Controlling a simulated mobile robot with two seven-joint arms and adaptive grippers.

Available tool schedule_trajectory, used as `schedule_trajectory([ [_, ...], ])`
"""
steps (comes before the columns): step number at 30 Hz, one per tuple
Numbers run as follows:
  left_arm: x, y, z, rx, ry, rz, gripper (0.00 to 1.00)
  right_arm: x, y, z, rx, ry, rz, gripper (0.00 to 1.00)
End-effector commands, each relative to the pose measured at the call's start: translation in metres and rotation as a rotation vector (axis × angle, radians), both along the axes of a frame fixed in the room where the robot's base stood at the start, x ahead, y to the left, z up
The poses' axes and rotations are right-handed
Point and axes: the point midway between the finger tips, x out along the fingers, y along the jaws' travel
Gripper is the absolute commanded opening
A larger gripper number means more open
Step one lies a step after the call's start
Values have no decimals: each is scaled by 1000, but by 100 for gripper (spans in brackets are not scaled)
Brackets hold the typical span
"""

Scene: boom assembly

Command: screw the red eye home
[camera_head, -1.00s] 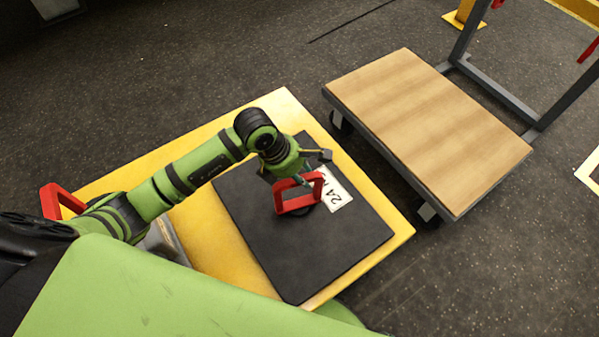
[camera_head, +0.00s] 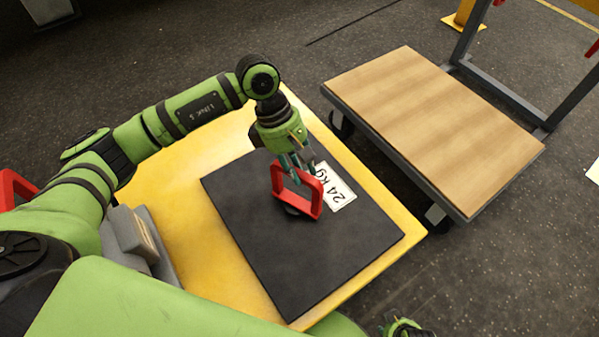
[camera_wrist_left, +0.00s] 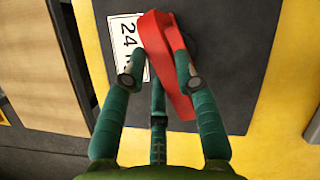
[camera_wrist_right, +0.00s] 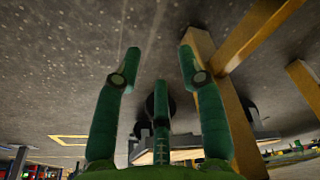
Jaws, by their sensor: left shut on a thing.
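The red eye (camera_head: 312,196) is an angular red loop. It stands on a black plate (camera_head: 290,255) marked with a white "24 kg" label (camera_head: 337,188). My left gripper (camera_head: 297,172) comes down from above and is shut on the eye's upper bar. In the left wrist view the red eye (camera_wrist_left: 165,55) lies between the fingers (camera_wrist_left: 158,78). A dark round foot shows under the eye; its thread and how far it is seated are hidden. My right gripper (camera_wrist_right: 155,72) has its fingers apart with nothing between them, away from the plate.
The plate lies on a yellow platform (camera_head: 180,225). Another red loop (camera_head: 12,188) shows at the left edge, partly behind my arm. A grey block (camera_head: 140,235) sits beside my left arm. A wood-topped cart (camera_head: 430,130) stands to the right, its top empty.

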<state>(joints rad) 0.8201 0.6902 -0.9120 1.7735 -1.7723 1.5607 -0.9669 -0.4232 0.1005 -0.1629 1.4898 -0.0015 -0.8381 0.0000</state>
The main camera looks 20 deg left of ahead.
Motion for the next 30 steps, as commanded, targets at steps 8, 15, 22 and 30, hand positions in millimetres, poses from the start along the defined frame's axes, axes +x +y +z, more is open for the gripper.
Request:
schedule_trajectory([
  [8, -1, -1, -4, 0, -2, -211, 0, 23, 4, 50, 4, -20, -11, 40],
  [15, -2, -2, -2, -1, -2, -337, 0, 31, 4, 93, 5, -45, -15, 40],
  [22, -3, -2, -1, 0, 0, -398, 0, 31, 4, 115, 6, -56, -17, 40],
  [30, -4, -2, 0, -1, 0, -420, 0, 31, 4, 121, 5, -59, -18, 40],
])
